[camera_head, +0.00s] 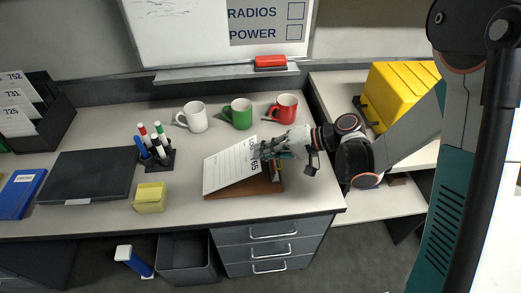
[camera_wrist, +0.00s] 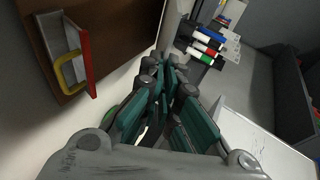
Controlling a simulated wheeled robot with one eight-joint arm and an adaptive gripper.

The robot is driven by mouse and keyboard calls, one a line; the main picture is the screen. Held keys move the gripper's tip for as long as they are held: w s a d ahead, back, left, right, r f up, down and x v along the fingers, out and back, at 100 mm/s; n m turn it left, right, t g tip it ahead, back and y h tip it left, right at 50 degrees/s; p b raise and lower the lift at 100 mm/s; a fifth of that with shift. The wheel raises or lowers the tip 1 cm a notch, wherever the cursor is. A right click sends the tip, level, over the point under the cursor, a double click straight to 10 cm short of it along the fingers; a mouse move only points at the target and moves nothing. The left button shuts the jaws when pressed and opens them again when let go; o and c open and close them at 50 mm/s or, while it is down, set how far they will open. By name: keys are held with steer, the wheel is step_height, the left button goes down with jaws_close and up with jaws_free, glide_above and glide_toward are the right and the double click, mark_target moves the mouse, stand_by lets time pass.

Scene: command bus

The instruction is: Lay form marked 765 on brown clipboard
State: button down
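The white form (camera_head: 229,168) is printed with lines and a large number; only its end, "65", is readable. It is tilted over the brown clipboard (camera_head: 240,190), covering much of it. Whether its lower edge touches the board is unclear. My gripper (camera_head: 268,151) is at the form's upper right edge, with its fingers closed together on that edge. In the wrist view my gripper (camera_wrist: 165,85) has its fingers close together. The clipboard's bare brown face (camera_wrist: 115,35) and its metal clip (camera_wrist: 72,60) with red and yellow parts show there.
White (camera_head: 195,116), green (camera_head: 238,113) and red (camera_head: 284,108) mugs stand behind the clipboard. A marker holder (camera_head: 158,158), yellow block (camera_head: 149,197) and black folder (camera_head: 90,175) lie left. The desk's front edge (camera_head: 300,215) is close to the clipboard.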

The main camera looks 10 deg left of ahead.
steer(key=shift+d+f, duration=0.1)
steer(key=shift+f, duration=0.05)
steer(key=c, duration=1.7)
jaws_free()
steer(key=d, duration=0.1)
steer(key=d+r, duration=0.1)
steer(key=w+d+r+p, duration=0.1)
steer(key=d, duration=0.1)
steer(key=shift+d+r, duration=0.1)
steer(key=shift+r, duration=0.1)
steer(key=shift+r+p, duration=1.9)
steer(key=shift+r, duration=1.1)
